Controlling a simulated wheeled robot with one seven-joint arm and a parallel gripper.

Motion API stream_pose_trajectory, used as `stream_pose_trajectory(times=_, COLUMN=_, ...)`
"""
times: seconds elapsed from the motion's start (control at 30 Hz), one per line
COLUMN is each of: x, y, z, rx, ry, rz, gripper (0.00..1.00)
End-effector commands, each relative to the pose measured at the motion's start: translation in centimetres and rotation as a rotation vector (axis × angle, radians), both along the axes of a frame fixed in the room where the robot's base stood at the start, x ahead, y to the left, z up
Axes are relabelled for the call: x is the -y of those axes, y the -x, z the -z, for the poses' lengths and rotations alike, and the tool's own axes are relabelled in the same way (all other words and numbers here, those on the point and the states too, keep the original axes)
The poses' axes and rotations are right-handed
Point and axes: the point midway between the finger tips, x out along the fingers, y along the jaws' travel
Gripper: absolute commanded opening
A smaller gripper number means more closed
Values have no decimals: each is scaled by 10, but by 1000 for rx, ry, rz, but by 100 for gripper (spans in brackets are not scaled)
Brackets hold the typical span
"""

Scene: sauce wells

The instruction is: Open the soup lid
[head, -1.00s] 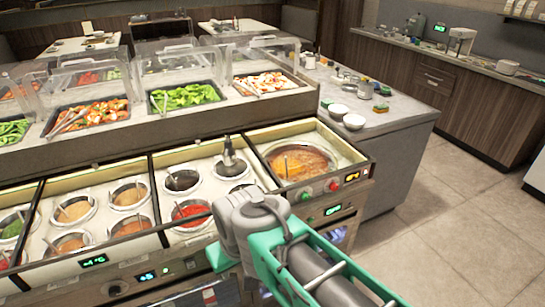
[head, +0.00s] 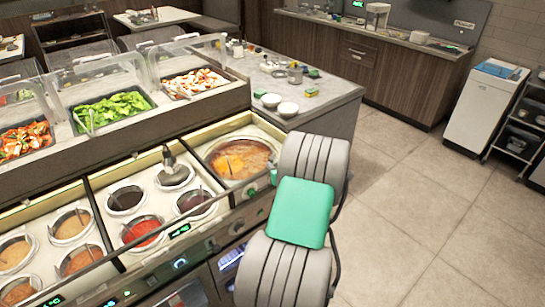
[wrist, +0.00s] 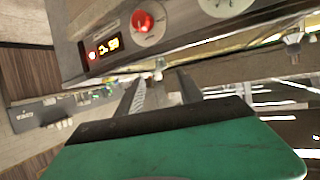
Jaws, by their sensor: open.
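The soup well (head: 240,158) is a round pot of orange-brown soup set in the counter's right end section. Its surface shows, and I cannot make out whether a clear lid covers it. My arm's grey and green links stand in front of its right side in the head view. In the head view my fingers are mostly hidden behind my arm.
Several sauce wells (head: 142,231) lie left of the soup, one with a dark cone-shaped piece (head: 172,165). Food trays (head: 112,108) under clear covers stand behind. A side counter (head: 325,95) holds white bowls (head: 288,109). The tiled floor (head: 420,200) at right is free.

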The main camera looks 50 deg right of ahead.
Motion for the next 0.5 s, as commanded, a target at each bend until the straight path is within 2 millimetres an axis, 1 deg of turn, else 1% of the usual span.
stream_pose_trajectory(times=0.2, x=20, y=-31, z=13, rx=-2, ry=-1, rz=-3, gripper=44)
stream_pose_trajectory(times=0.3, x=29, y=-43, z=20, rx=-2, ry=-1, rz=-2, gripper=44)
stream_pose_trajectory(times=0.4, x=35, y=-51, z=25, rx=-3, ry=-1, rz=-1, gripper=44)
stream_pose_trajectory(times=0.5, x=37, y=-54, z=27, rx=-2, ry=-2, rz=-1, gripper=44)
